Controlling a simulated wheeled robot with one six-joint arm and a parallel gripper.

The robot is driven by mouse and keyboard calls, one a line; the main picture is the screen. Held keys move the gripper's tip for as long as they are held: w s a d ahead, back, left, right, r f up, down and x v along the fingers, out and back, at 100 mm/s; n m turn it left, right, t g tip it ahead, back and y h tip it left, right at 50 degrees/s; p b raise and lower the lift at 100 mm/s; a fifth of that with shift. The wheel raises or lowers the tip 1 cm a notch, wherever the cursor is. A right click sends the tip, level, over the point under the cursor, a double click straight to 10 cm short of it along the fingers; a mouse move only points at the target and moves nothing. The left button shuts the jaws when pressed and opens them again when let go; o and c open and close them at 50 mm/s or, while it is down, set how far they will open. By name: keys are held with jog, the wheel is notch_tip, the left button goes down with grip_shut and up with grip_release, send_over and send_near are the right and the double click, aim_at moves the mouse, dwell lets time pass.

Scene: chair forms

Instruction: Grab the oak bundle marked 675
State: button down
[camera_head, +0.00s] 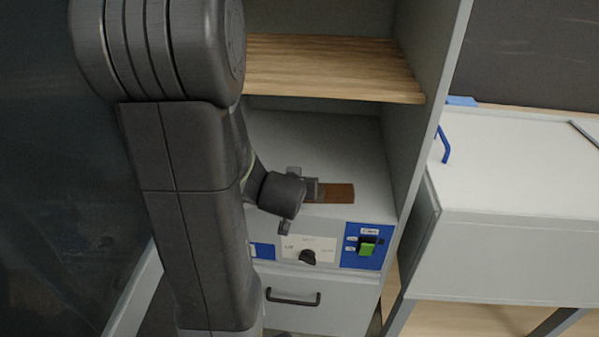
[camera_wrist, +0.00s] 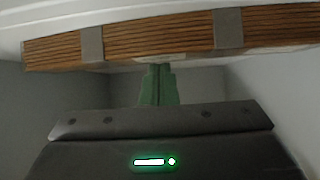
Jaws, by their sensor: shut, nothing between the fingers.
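A bundle of brown wooden strips (camera_wrist: 160,39) with two grey straps spans the top of the wrist view. A pale patch shows on its lower edge, but I can read no number on it. My gripper's green fingers (camera_wrist: 158,85) are together and empty, with their tips just below the bundle in the picture; I cannot tell whether they touch it. In the head view my gripper (camera_head: 314,189) is low in the grey cabinet. A brown wooden piece (camera_head: 338,193) lies just right of it on the cabinet floor, probably the same bundle, partly hidden by my gripper.
A slatted wooden shelf (camera_head: 330,70) lies above my gripper, between the cabinet walls. Below is a panel with a black knob (camera_head: 307,257) and a green switch (camera_head: 367,248), then a drawer with a dark handle (camera_head: 293,298). A white unit (camera_head: 520,170) stands to the right.

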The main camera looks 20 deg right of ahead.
jog(key=s+a, duration=0.1)
jog(key=s, duration=0.1)
jog(key=s+a+f, duration=0.1)
jog(key=shift+s+a, duration=0.1)
jog(key=shift+s, duration=0.25)
jog(key=shift+r+p, duration=0.7)
jog(key=shift+r, duration=0.1)
jog(key=shift+w+f, duration=0.1)
jog(key=shift+w, duration=0.05)
